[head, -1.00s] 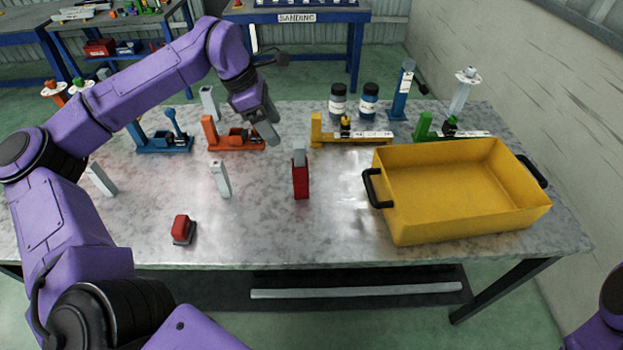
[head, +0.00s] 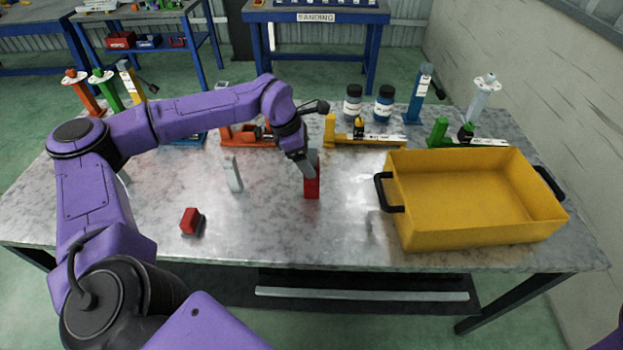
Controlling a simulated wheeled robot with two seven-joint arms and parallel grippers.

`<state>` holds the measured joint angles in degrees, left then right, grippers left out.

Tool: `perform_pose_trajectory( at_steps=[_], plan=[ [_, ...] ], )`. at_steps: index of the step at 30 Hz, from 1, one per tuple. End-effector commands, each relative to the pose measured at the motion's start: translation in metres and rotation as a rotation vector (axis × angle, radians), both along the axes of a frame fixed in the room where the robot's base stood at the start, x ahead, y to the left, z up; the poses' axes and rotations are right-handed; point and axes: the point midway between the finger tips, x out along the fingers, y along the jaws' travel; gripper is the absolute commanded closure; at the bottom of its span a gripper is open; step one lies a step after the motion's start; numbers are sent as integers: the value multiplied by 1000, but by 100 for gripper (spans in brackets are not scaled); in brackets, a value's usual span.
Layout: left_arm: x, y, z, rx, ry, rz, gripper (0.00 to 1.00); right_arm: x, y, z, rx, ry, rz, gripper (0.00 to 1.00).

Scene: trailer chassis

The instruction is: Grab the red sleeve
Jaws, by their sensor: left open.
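The red sleeve (head: 312,187) stands upright near the middle of the metal table, with a grey upper part that the gripper partly covers. My left gripper (head: 309,168) points down at the top of the sleeve, its fingers around or just in front of the grey part. The jaws are open; I cannot tell whether they touch it. A second red piece, a small block (head: 191,221) with a dark base, lies at the front left of the table. My right gripper is out of view.
A yellow bin (head: 480,200) with black handles fills the right side of the table (head: 270,235). A grey upright piece (head: 233,174) stands left of the sleeve. Orange (head: 245,138), yellow (head: 365,138) and green (head: 465,138) fixtures and two jars (head: 368,104) line the back.

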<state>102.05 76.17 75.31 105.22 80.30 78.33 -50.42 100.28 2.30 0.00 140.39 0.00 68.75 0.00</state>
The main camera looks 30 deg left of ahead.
Motion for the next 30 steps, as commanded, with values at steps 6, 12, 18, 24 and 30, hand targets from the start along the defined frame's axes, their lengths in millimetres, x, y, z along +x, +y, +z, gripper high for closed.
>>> perform_pose_trajectory(
  at_steps=[6, 12, 18, 24, 30],
  plan=[
    [1, -1, -1, 1, -1, -1, 32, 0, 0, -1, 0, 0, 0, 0],
    [1, -1, -1, 0, 0, -1, 97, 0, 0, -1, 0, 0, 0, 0],
    [1, -1, 0, 0, -3, -1, 100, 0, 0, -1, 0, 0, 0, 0],
    [2, -1, 4, 0, -5, -2, 100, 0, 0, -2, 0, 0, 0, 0],
    [2, -1, 23, 0, -6, -1, 100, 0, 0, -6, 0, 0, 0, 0]
  ],
)
